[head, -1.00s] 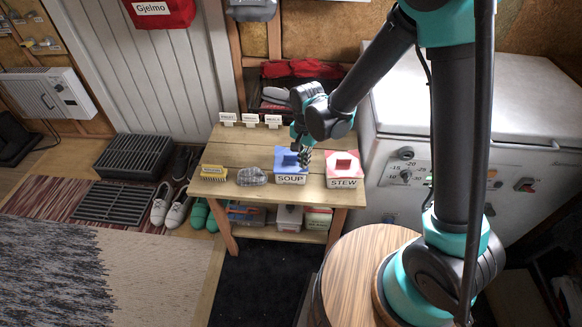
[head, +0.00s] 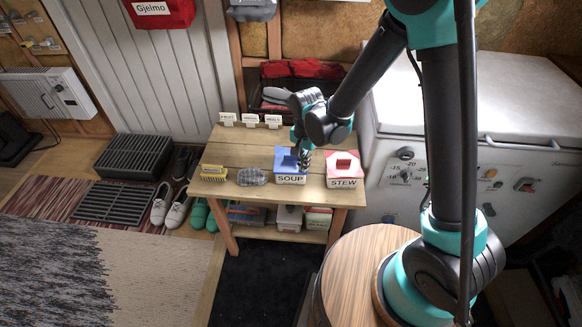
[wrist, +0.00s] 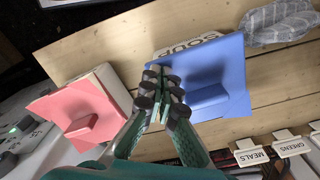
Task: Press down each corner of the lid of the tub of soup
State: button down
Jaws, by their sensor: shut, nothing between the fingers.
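The soup tub (head: 291,179) is a white box labelled SOUP with a blue lid (head: 286,159), standing on the wooden table. The lid has a raised block handle and also shows in the wrist view (wrist: 222,72). My gripper (head: 304,160) is shut and empty, at the right side of the blue lid. In the wrist view the closed fingertips (wrist: 163,82) overlap the lid's edge nearest the stew tub. I cannot tell whether they touch the lid. The fingers hide that corner of it.
The stew tub (head: 343,183) with its red lid stands close to the right. A grey-wrapped item (head: 251,177) and a yellow brush (head: 213,173) lie to the left. Small label cards (head: 250,120) stand along the table's back edge. A white chest freezer (head: 470,110) is at the right.

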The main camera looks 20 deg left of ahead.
jog(key=shift+r, duration=0.1)
jog(key=shift+r, duration=2.9)
jog(key=shift+w, duration=0.1)
